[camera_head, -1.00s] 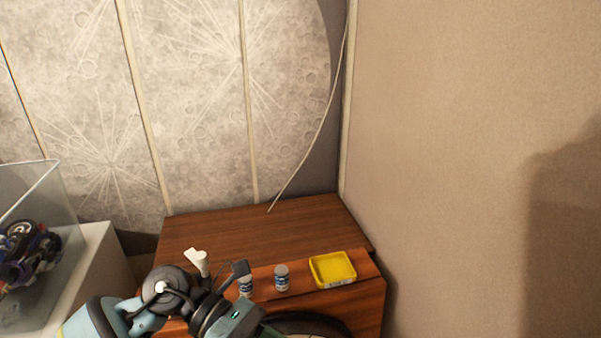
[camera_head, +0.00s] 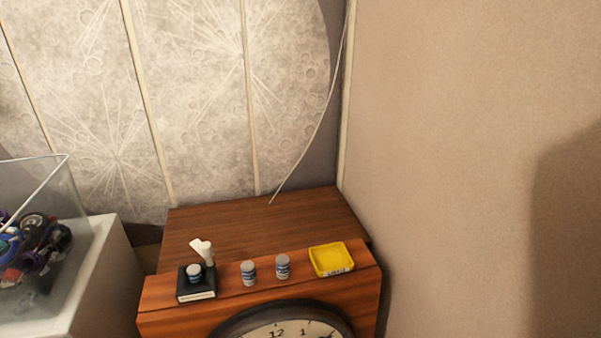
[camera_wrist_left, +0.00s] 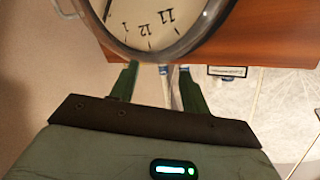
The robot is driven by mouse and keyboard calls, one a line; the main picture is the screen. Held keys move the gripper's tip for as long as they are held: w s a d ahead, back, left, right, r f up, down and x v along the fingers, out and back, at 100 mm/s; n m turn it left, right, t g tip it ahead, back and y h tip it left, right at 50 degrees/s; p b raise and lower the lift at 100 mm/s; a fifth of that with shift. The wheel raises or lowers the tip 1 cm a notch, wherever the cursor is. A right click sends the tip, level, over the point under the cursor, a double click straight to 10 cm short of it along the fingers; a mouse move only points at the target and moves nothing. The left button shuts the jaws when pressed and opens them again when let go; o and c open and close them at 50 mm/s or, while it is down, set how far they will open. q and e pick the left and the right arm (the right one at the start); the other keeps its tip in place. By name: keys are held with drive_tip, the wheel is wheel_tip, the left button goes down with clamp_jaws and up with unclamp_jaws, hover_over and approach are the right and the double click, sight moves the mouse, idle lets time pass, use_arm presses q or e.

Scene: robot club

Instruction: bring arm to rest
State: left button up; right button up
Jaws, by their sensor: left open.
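My left gripper (camera_wrist_left: 158,76) shows only in the left wrist view. Its two green fingers are apart with nothing held between them. Beyond the fingers is a round wall-type clock (camera_wrist_left: 155,22) with a grey rim, seen upside down. My left arm is out of the head view. My right arm and gripper are in neither view.
In the head view a wooden cabinet (camera_head: 262,222) carries two small bottles (camera_head: 249,273) (camera_head: 283,266), a yellow tray (camera_head: 331,259), and a black box (camera_head: 196,291) with another bottle (camera_head: 194,274) on it. A white object (camera_head: 203,249) stands behind. A clear bin (camera_head: 70,200) is left.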

use_arm(q)
drive_tip(key=s+a+f+n+g+y, duration=0.1)
drive_tip(key=s+a+f+n+g, duration=0.1)
drive_tip(key=s+f, duration=0.3)
drive_tip(key=s+a+f+n+g+y, duration=0.2)
drive_tip(key=s+f, duration=0.4)
drive_tip(key=s, duration=0.4)
drive_tip(key=shift+s+a+n+g, duration=0.15)
drive_tip(key=shift+a+n+g, duration=0.35)
drive_tip(key=shift+n+g, duration=0.6)
